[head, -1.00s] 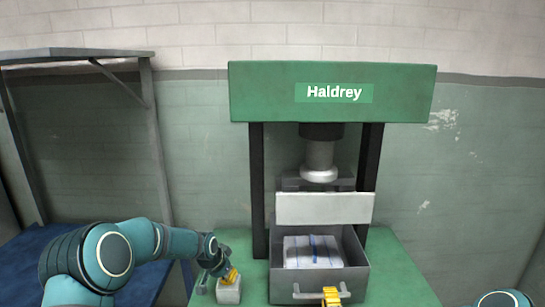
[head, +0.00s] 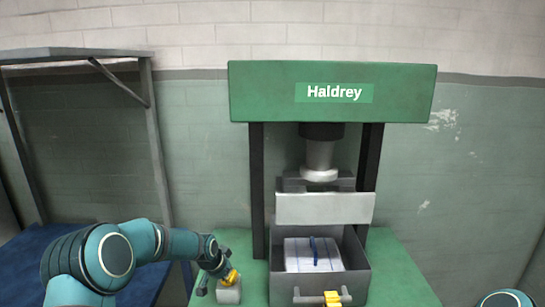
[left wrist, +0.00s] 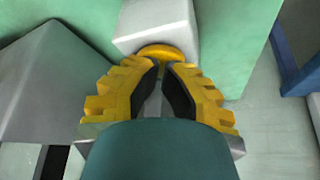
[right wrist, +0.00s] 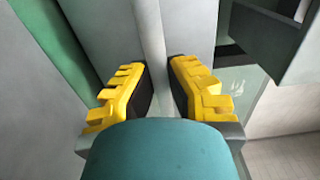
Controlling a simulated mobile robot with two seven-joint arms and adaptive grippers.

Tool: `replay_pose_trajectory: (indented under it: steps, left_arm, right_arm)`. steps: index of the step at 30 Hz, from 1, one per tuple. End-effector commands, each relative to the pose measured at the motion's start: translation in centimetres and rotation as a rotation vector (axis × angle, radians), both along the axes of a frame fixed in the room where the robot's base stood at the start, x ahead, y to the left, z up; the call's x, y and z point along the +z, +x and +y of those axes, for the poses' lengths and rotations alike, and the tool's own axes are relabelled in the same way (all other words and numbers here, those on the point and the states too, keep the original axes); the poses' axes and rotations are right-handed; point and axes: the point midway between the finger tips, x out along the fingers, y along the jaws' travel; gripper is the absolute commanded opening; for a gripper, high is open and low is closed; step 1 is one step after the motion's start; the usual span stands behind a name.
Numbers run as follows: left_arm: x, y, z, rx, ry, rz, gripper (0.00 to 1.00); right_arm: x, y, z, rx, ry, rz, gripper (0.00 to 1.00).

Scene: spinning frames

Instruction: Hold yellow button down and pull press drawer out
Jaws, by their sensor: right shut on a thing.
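The yellow button (left wrist: 163,51) sits on a small grey box (head: 228,294) left of the press. My left gripper (left wrist: 161,66) has its fingertips close together at the button, covering part of it; whether it is pressed in cannot be seen. The grey press drawer (head: 359,277) stands out from under the press, with a white, lined block (head: 300,257) and a blue strip inside. My right gripper (right wrist: 158,75) is shut on the drawer's bar handle (right wrist: 152,28). Its yellow fingers (head: 332,298) show at the handle in the head view.
The green press (head: 260,92), marked Haldrey, stands behind on a green bench (head: 397,265). Its grey ram (head: 320,158) hangs above a pale plate (head: 324,208). A blue-topped table (head: 30,250) and grey frame (head: 155,130) are at left. Bench space right of the drawer is clear.

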Motion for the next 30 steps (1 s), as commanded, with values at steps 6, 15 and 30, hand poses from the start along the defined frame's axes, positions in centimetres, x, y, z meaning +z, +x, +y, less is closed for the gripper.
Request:
replay_pose_trajectory:
  steps: [6, 15, 30]
  left_arm:
    - [-0.1, -0.1, 0.0, 0.000, 0.001, 0.003, 0.00]
    - [-0.1, -0.1, 0.0, 0.000, 0.001, 0.004, 0.00]
    - [-0.2, -0.1, 0.0, -0.001, 0.000, 0.004, 0.00]
  right_arm:
    - [0.1, -0.6, -0.1, -0.002, 0.000, -0.002, 0.00]
    - [0.0, -1.4, -0.1, -0.002, -0.001, -0.001, 0.00]
    - [0.0, -2.8, 0.0, -0.001, -0.001, 0.000, 0.00]
